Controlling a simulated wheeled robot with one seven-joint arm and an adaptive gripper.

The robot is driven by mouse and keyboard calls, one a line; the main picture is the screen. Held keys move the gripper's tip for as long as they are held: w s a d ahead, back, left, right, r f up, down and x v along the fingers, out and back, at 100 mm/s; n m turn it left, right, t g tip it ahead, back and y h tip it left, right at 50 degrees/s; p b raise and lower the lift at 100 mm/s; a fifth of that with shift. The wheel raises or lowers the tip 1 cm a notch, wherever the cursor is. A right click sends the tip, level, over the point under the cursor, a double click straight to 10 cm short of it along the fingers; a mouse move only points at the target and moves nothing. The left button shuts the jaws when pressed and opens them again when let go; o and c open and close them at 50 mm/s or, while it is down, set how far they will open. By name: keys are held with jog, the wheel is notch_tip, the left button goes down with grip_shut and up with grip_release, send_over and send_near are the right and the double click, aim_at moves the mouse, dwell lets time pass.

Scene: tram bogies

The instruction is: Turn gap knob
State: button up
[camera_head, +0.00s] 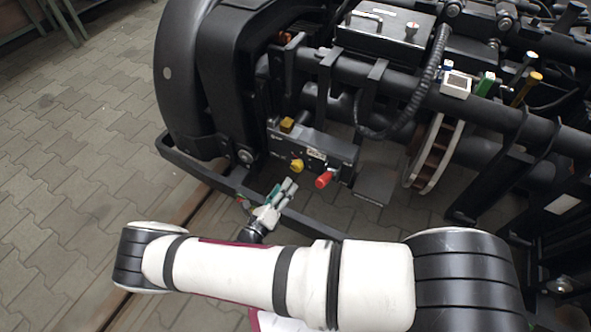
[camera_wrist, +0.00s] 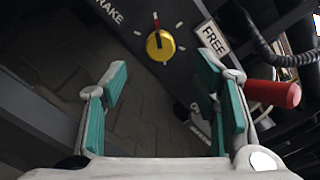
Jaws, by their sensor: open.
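A round yellow knob (camera_head: 297,166) sits on the front of a dark box (camera_head: 338,151) low on the bogie. In the wrist view the yellow knob (camera_wrist: 161,46) has a dark and red pointer toward the picture's top, between a "BRAKE" marking and a "FREE" plate (camera_wrist: 213,38). I cannot read any "gap" label. My gripper (camera_head: 286,193) is in front of the box, below the knob. In the wrist view my gripper (camera_wrist: 163,80) is open and empty, its green-padded fingers apart. The knob shows beyond the gap between them, apart from both.
A red cylindrical handle (camera_head: 324,180) juts out right of the knob; it also shows beside the right finger in the wrist view (camera_wrist: 272,93). A yellow block (camera_head: 287,125) sits on the box's top. A dark rail (camera_head: 205,180) runs below. Paved floor is clear at left.

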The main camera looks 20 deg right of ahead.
aim_at(295, 169)
jog(key=b+x, duration=0.2)
jog(key=x, duration=0.7)
jog(key=shift+w+d+b, duration=0.15)
jog(key=shift+b, duration=0.15)
jog(key=c, duration=1.2)
